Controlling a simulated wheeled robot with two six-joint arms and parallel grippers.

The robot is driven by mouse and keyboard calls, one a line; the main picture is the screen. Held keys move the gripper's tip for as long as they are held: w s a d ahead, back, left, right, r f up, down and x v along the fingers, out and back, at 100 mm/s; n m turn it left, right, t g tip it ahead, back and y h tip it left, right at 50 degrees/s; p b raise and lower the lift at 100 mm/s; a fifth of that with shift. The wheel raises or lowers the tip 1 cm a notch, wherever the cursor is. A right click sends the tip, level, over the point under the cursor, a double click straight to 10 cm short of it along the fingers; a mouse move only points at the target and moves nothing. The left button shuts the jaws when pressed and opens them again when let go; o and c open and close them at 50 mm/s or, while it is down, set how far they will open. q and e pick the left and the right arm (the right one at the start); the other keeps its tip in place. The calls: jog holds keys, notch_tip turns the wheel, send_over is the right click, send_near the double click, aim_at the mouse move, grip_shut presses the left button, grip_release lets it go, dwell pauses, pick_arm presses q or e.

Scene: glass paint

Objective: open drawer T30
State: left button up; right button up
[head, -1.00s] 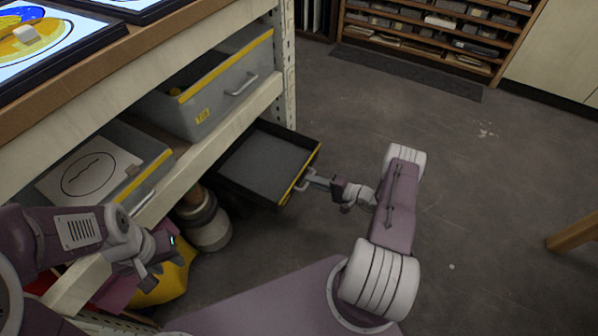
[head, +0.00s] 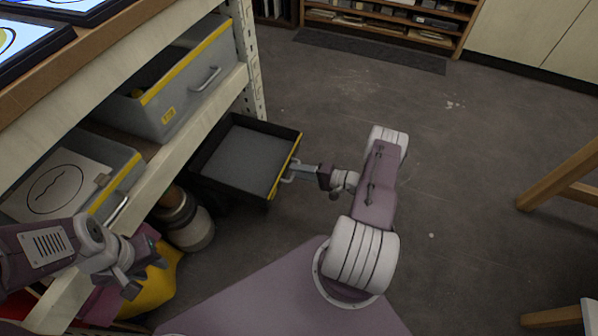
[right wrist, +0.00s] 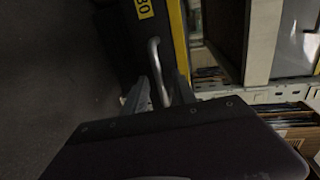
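A pale container (head: 187,225) and a yellow object (head: 155,290) lie beneath. Wooden legs (head: 560,180) stand at right. The floor between is clear.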

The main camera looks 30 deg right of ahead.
jog(key=p+v, duration=0.3)
jog(key=v, duration=0.6)
jog(key=shift+p, duration=0.3)
